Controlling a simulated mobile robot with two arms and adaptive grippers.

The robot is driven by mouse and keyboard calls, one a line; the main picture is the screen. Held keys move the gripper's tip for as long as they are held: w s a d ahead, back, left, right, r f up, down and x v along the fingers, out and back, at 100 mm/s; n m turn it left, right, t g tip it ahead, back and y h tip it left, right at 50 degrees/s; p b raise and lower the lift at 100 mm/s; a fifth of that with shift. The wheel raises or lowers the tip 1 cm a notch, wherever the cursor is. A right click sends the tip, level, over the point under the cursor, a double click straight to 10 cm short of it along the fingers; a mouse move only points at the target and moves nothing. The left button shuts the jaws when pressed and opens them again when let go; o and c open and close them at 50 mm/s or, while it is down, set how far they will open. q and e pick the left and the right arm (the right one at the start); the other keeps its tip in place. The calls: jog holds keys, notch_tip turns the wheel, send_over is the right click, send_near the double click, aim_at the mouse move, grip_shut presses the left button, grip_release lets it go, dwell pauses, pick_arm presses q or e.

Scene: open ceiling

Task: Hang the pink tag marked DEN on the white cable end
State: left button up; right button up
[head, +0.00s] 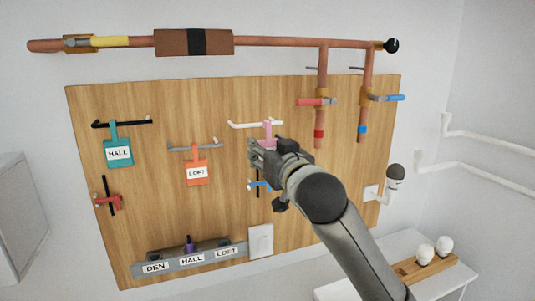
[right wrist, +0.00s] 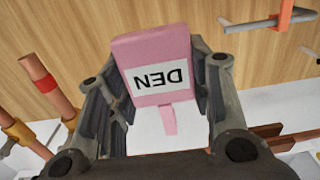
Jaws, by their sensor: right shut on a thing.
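The pink tag marked DEN (right wrist: 152,55) is between the fingers of my right gripper (right wrist: 160,100), its label upside down in the right wrist view. In the head view my right gripper (head: 258,153) is shut on the tag in front of the board, and part of the pink tag (head: 267,143) shows above the fingers. The white cable end (head: 242,125) sticks out on the board with upturned tips. The tag's narrow pink strap overlaps it in the head view; I cannot tell whether the strap is around it or only in front. My left gripper is out of view.
A teal HALL tag (head: 118,152) hangs on the black cable end and an orange LOFT tag (head: 197,172) on the grey one. A labelled tray (head: 215,256) is at the board's lower edge. Copper pipes with valves (head: 320,80) are above right.

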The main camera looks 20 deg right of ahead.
jog(key=shift+d+p, duration=0.1)
jog(key=shift+p, duration=0.2)
jog(key=shift+w+p, duration=0.95)
jog(key=shift+w, duration=3)
jog(key=shift+p, duration=0.4)
jog(key=shift+f+b, duration=0.4)
jog(key=shift+f, duration=0.3)
jog(key=o, duration=1.1)
